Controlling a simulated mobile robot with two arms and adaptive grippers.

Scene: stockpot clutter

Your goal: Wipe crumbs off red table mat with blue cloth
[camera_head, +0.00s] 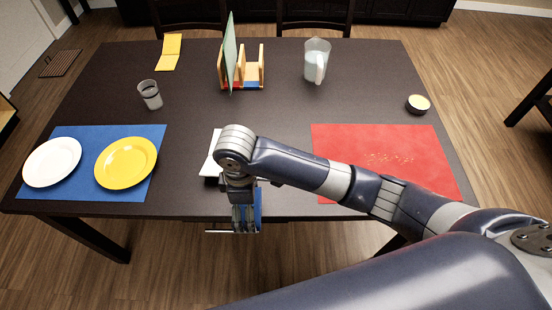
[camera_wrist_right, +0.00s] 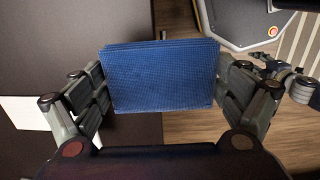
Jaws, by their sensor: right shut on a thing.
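The red mat (camera_head: 335,140) lies on the right side of the table, with pale crumbs (camera_head: 388,158) scattered near its middle. My right gripper (camera_head: 243,225) is at the table's front edge, left of the red mat, pointing down. It is shut on the folded blue cloth (camera_wrist_right: 160,78), which sits between both fingers in the right wrist view. In the head view only a strip of the cloth (camera_head: 258,203) shows behind the fingers. What looks like part of my left gripper (camera_wrist_right: 287,78) shows small at the right of the wrist view; its jaws are unclear.
A blue mat (camera_head: 90,190) with a white plate (camera_head: 52,162) and a yellow plate (camera_head: 126,162) is at left. A glass (camera_head: 150,95), wooden rack (camera_head: 255,82), jug (camera_head: 316,62) and small bowl (camera_head: 418,104) stand farther back. A white item (camera_head: 210,165) is partly hidden behind my arm.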

